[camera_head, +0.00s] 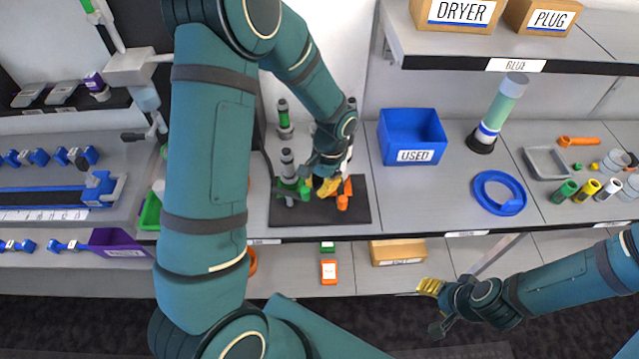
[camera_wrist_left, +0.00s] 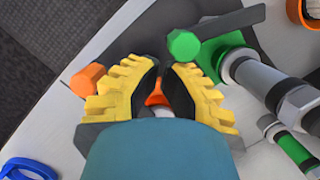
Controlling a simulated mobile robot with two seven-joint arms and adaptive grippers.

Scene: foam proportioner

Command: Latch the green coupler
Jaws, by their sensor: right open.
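The green coupler (camera_head: 305,190) sits on the dark base plate (camera_head: 355,212). In the left wrist view the green coupler (camera_wrist_left: 210,55) shows a ring around a grey cylinder, a round green knob and a lever (camera_wrist_left: 238,20). My left gripper (camera_head: 327,187) is low over the plate, just right of the green coupler. In the left wrist view its yellow fingers (camera_wrist_left: 160,68) are a little apart beside the green knob, with an orange part (camera_wrist_left: 156,96) seen between them; whether they grip it is unclear. My right gripper (camera_head: 431,287) is open and empty, in front of the bench.
An orange coupler (camera_head: 343,202) stands right of the green one. A blue bin (camera_head: 412,137) marked USED, a standing tube (camera_head: 497,115) and a blue ring (camera_head: 499,192) are to the right. My left arm hides part of the bench.

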